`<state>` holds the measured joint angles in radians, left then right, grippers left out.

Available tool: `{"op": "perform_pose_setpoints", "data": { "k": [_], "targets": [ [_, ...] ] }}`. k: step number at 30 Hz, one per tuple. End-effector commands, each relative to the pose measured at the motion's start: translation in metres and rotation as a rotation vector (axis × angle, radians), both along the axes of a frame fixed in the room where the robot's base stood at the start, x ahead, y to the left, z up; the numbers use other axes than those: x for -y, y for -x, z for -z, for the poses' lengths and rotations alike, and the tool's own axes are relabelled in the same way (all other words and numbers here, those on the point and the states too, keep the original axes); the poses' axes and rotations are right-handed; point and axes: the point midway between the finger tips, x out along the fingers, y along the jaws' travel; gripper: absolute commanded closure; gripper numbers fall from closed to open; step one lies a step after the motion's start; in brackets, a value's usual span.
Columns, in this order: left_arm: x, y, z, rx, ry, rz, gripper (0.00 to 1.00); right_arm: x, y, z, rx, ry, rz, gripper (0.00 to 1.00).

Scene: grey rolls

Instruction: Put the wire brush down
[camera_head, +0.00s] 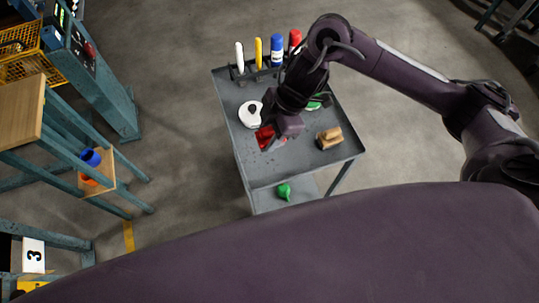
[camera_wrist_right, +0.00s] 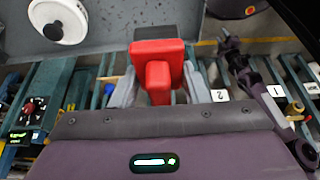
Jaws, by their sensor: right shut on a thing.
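The wire brush (camera_head: 265,137) is red and is held over the left-middle part of the grey cart top (camera_head: 270,172). In the right wrist view the wire brush (camera_wrist_right: 158,55) shows a red body and grip, with a dark block at its far side. My right gripper (camera_head: 275,130) is shut on its red grip; the grey fingers (camera_wrist_right: 160,88) stand on either side. I cannot tell whether the brush touches the cart top. My left gripper is not in view.
A white round roll (camera_head: 250,114) lies left of the gripper. A tan block-like thing (camera_head: 329,137) lies to the right. A green thing (camera_head: 314,104) is partly hidden behind my arm. Several upright markers (camera_head: 277,50) line the back. The cart top's front is clear.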

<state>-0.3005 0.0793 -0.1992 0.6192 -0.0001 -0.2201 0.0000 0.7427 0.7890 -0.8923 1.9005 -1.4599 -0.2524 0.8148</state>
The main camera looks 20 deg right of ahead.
Motion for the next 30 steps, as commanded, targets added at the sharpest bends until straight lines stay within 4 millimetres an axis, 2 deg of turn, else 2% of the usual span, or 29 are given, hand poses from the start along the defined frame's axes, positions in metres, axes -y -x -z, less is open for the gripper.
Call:
{"op": "perform_pose_setpoints", "data": {
  "k": [1,7,14,21,30],
  "targets": [
    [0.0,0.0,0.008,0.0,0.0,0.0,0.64,-0.001,0.002,0.02,-0.009,-0.004,0.003,0.77],
    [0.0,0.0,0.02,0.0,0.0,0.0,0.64,-0.001,0.001,0.061,-0.004,-0.002,0.002,0.77],
    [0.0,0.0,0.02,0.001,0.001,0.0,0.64,0.0,0.0,0.079,-0.001,0.0,0.0,0.77],
    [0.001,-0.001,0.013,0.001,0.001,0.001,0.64,0.0,0.001,0.108,-0.001,0.001,0.001,0.77],
    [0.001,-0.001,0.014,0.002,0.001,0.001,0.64,0.0,0.0,0.112,0.001,0.0,-0.001,0.77]
  ]
}}
